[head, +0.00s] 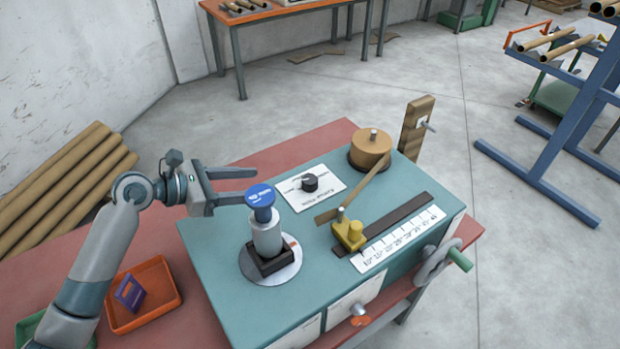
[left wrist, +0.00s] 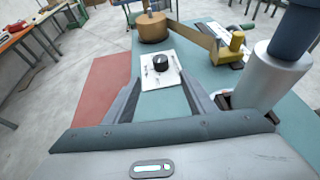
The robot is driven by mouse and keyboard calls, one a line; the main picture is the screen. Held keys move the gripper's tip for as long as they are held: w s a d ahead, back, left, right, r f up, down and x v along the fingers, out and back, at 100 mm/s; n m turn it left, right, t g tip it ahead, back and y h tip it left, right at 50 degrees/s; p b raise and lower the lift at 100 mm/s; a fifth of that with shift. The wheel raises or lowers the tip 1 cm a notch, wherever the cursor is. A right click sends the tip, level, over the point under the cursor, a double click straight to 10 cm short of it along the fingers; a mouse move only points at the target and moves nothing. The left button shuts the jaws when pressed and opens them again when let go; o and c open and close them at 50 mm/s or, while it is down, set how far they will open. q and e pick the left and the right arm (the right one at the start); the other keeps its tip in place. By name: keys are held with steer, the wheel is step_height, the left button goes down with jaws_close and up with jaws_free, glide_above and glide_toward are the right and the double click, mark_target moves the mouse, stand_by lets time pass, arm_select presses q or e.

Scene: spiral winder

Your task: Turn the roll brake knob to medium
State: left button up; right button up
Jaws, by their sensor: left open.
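The roll brake knob appears to be the small black knob (head: 309,182) on a white label plate (head: 329,194) on the teal machine top (head: 215,248). It also shows in the left wrist view (left wrist: 161,63), with the plate (left wrist: 176,79) around it. The plate's lettering and the knob's setting are too small to read. My left gripper (head: 256,185) is open and empty, left of the knob and apart from it. In the left wrist view its fingers (left wrist: 163,92) spread on either side of the plate's near edge. My right gripper is not in view.
A grey cylinder with a blue cap (head: 261,194) stands close beside my left gripper. A brown roll (head: 370,147), a yellow block (head: 349,232) and a ruler strip (head: 398,238) lie beyond. An orange tray (head: 143,296) sits at the left.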

mark_target(307, 180)
arm_select(q)
steer(key=p+x, duration=0.3)
steer(key=x, duration=1.2)
steer(key=shift+d+p, duration=0.3)
steer(key=shift+p, duration=0.05)
steer(key=shift+w+d+f, duration=0.25)
steer(key=shift+d, duration=0.1)
steer(key=c, duration=1)
steer(key=shift+c, duration=0.2)
